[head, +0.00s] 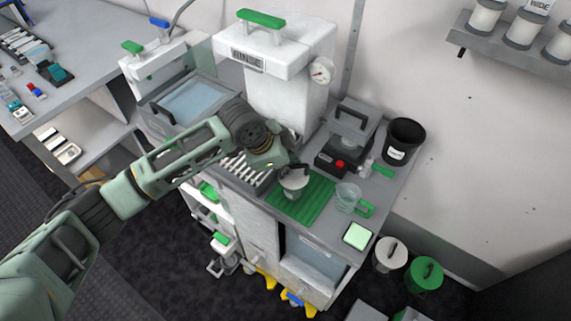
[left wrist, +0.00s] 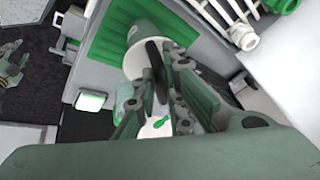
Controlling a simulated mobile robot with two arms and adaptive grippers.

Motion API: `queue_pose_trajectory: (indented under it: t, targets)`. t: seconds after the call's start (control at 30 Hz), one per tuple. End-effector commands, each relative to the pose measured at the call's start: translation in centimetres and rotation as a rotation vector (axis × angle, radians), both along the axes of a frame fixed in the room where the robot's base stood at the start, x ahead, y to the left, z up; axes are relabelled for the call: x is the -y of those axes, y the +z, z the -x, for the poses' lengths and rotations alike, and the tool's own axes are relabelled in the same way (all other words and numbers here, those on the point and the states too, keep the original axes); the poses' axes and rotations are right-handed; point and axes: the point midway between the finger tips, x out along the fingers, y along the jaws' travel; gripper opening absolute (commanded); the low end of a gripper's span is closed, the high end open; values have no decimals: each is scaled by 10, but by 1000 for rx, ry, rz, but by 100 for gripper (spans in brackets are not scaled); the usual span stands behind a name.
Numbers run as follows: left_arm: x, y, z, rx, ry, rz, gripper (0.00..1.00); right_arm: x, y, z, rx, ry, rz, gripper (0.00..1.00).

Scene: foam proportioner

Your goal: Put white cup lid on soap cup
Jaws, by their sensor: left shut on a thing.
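The white cup lid (head: 294,181) is at the mouth of the grey soap cup (head: 290,194), which stands upright on a green mat. I cannot tell whether the lid is seated or slightly above the rim. My left gripper (head: 293,171) is above the cup and shut on the lid by its dark handle. In the left wrist view the lid (left wrist: 136,60) shows between the fingers (left wrist: 154,84), with the grey cup (left wrist: 148,20) right behind it. Fingers partly hide the lid. My right gripper is not in view.
The green mat (head: 312,207) lies on the counter beside a white slatted rack (head: 248,170). A clear glass cup with a green handle (head: 347,197) stands to the right. A black machine with a red button (head: 340,163) and a black bin (head: 403,140) stand behind.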

Motion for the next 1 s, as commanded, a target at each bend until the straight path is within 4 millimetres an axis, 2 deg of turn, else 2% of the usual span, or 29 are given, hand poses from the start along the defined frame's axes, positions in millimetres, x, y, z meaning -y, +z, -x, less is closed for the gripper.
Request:
queue_pose_trajectory:
  t: [0.6,0.63,0.7,1.0]
  targets:
    - [1,-11,0,0,0,1,0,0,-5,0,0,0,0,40]
    - [0,-11,0,0,0,1,11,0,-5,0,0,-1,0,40]
    - [0,-11,0,0,0,1,17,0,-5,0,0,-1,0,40]
    - [0,-10,0,0,0,0,18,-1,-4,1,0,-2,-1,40]
